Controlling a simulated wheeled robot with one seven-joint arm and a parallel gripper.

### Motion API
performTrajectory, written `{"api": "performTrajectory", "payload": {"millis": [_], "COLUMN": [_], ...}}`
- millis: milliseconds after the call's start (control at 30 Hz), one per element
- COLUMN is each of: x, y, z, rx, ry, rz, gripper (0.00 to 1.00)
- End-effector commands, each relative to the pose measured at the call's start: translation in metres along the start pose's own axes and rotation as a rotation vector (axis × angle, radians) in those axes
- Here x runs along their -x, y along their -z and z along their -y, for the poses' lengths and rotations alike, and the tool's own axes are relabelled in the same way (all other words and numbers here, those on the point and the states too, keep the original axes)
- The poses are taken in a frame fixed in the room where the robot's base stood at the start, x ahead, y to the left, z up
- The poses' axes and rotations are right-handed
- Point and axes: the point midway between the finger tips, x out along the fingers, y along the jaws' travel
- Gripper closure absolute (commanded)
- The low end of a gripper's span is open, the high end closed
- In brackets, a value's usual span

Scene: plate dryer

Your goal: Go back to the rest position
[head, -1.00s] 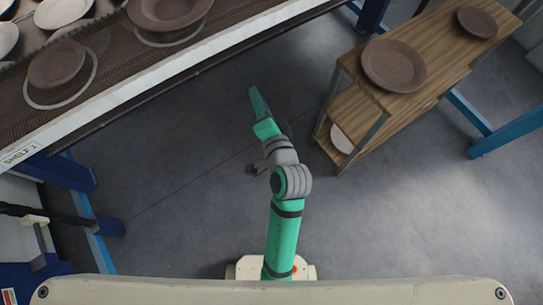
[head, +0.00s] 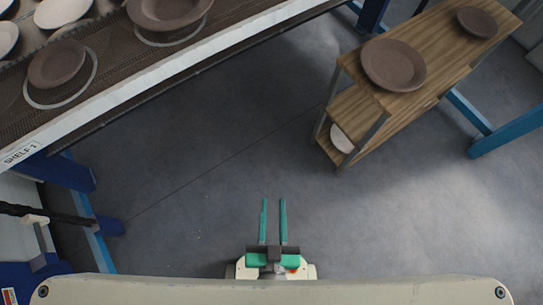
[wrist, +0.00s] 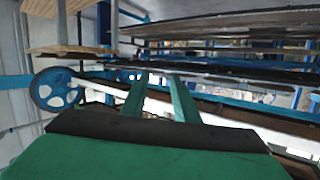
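My gripper (head: 273,205) is drawn in close to my body at the bottom middle of the head view, over bare floor. Its two green fingers point forward with a clear gap between them, and nothing is held. In the wrist view the fingers (wrist: 160,85) are apart and empty, pointing towards the racks.
The dryer shelf (head: 100,120), labelled SHELF 1, holds several plates at the upper left. A wooden cart (head: 400,105) at the upper right carries two brown plates on top and a pale one below. The floor (head: 230,160) between them is clear.

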Motion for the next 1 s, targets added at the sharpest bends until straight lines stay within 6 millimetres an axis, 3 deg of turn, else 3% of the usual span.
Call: {"api": "performTrajectory", "payload": {"millis": [100, 200, 1000], "x": [0.018, 0.024, 0.025], "y": [0.000, 0.001, 0.001], "z": [0.003, 0.004, 0.004], "rx": [0.069, 0.095, 0.098], "ry": [0.008, 0.012, 0.012], "rz": [-0.001, -0.005, -0.006], "gripper": [0.72, 0.72, 0.72]}}
